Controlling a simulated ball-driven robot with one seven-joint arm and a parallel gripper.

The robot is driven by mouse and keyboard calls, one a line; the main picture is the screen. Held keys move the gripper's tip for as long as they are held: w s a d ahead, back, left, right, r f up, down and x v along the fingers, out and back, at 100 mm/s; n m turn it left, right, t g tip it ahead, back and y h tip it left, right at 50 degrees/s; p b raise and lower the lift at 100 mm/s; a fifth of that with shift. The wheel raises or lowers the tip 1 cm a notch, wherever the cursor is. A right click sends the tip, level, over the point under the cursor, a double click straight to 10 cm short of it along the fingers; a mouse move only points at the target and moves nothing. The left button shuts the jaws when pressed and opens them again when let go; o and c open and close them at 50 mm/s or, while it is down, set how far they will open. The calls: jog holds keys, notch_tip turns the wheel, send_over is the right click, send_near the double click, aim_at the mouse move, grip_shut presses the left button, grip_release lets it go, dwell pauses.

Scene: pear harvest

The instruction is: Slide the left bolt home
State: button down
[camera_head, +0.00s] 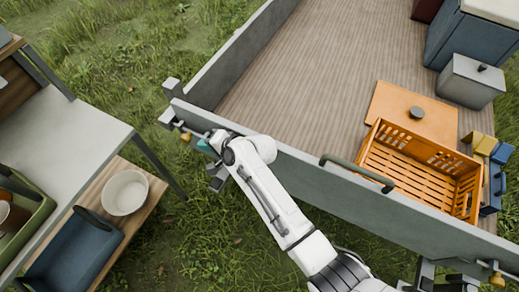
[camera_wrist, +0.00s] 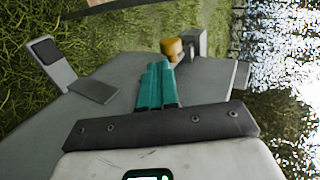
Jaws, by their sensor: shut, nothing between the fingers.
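The left bolt has a brass-yellow knob (camera_head: 186,137) at the left end of the trailer's grey tailgate (camera_head: 290,160). In the wrist view the same knob (camera_wrist: 172,48) shows just beyond the fingertips, in front of a grey block (camera_wrist: 193,43). My gripper (camera_head: 203,146) is at the tailgate's outer face, a little right of the knob. Its teal fingers (camera_wrist: 160,63) are shut together with nothing between them. I cannot tell whether the fingertips touch the knob. The bolt's rod and its socket are too small or hidden to judge.
A second brass knob (camera_head: 497,281) is at the tailgate's right end. An orange crate (camera_head: 425,165) stands inside the trailer. A grey table (camera_head: 70,140) and a white bowl (camera_head: 125,192) are at left, with grass between.

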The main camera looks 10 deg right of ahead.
jog(key=v, duration=1.9)
jog(key=shift+d+f, duration=0.15)
jog(key=s+d+f+n+g+h, duration=0.3)
jog(key=s+d+f+h, duration=0.1)
jog(key=s+d, duration=0.7)
jog(key=s+d+f+n+g+h, duration=0.3)
jog(key=s+d, duration=0.7)
jog(key=s, duration=0.5)
jog(key=shift+s+d+f+n+h, duration=0.4)
jog(key=shift+f+n+h, duration=0.15)
jog(key=shift+h, duration=0.65)
